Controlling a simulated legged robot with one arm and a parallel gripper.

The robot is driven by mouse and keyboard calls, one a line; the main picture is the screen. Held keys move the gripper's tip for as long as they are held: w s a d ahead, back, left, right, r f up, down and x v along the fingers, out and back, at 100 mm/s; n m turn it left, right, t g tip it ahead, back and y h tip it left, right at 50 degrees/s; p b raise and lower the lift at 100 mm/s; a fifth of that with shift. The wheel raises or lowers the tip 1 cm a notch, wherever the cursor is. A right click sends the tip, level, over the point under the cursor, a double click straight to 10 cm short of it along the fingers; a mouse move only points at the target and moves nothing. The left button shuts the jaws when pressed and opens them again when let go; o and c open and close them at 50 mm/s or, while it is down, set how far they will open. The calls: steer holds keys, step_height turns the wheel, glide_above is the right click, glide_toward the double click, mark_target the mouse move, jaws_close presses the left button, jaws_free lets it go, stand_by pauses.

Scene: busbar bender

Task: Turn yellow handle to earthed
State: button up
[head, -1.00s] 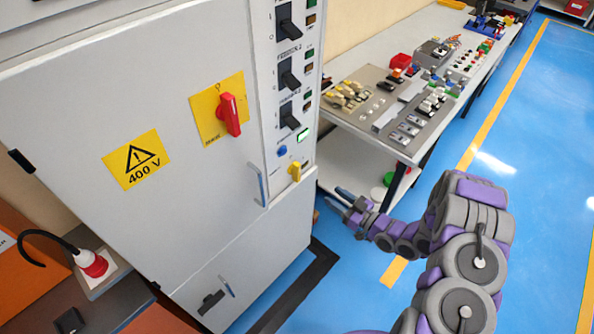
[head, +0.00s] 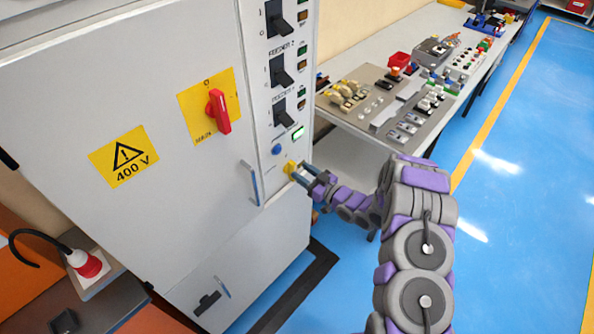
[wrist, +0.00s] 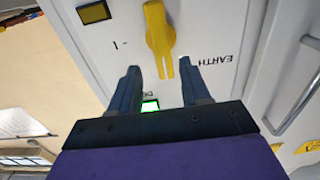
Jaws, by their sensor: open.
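The yellow handle (head: 291,168) sits low on the narrow right-hand panel of the grey cabinet. In the wrist view the handle (wrist: 158,32) is at the top centre, its long axis nearly upright in the picture. The "EARTH" label (wrist: 219,60) is upside down to its right, with an "I" mark to its left. My gripper (wrist: 160,70) is open, one finger on each side of the handle's narrow lower end, with gaps visible. In the head view my gripper (head: 301,172) is right at the handle, partly covering it; contact cannot be told.
A red rotary switch (head: 218,111) on a yellow plate and a metal door handle (head: 250,183) are left of the panel. Black breaker switches (head: 284,111) are above. A lit green display (wrist: 150,106) shows between my fingers. A bench (head: 345,150) with components stands right; blue floor is clear.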

mark_target(295, 169)
steer(key=shift+x, duration=0.95)
steer(key=shift+w+a+f, duration=0.1)
steer(key=shift+w+a, duration=0.1)
steer(key=shift+a, duration=0.75)
steer(key=shift+d, duration=0.55)
steer(key=c, duration=0.4)
steer(key=shift+a, duration=0.15)
jaws_close()
